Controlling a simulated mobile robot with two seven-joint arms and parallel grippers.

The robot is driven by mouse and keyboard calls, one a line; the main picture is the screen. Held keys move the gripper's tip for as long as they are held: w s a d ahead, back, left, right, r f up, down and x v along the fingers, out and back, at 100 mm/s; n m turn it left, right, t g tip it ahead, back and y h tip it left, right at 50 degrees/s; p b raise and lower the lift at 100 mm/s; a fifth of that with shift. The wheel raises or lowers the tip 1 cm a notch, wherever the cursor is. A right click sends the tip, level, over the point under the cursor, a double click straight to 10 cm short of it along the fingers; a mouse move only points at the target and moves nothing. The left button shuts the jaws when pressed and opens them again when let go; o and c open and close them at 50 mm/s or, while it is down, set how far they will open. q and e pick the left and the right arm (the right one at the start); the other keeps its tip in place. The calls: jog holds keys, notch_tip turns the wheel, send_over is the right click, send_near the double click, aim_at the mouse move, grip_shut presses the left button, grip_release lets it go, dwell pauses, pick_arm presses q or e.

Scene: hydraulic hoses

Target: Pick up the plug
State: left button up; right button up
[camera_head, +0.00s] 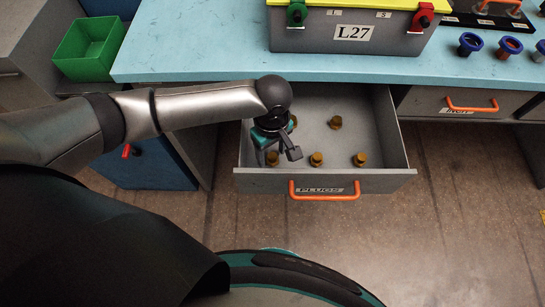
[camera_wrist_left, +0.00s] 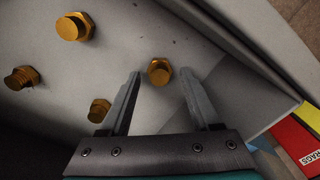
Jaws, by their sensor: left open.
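Several brass plugs with hexagonal heads stand in the open drawer (camera_head: 387,176) labelled PLUGS. In the head view one plug (camera_head: 272,158) is at the front left, by my left gripper (camera_head: 278,157). Others are the front middle plug (camera_head: 316,159), front right plug (camera_head: 359,159) and back plug (camera_head: 335,122); another is partly hidden behind the gripper. In the left wrist view my open left gripper (camera_wrist_left: 162,77) points down into the drawer. One plug (camera_wrist_left: 159,71) shows between its fingertips, nearer the left finger; contact is not visible. My right gripper is out of view.
The drawer walls surround the gripper, with the front wall and orange handle (camera_head: 324,195) close by. The blue worktop (camera_head: 200,45) overhangs behind, carrying a grey L27 box (camera_head: 390,40). A green bin (camera_head: 90,48) is at left. A shut drawer (camera_head: 440,102) is at right.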

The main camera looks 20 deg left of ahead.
pick_arm(q)
grip_shut()
dwell(0.3)
dwell(0.4)
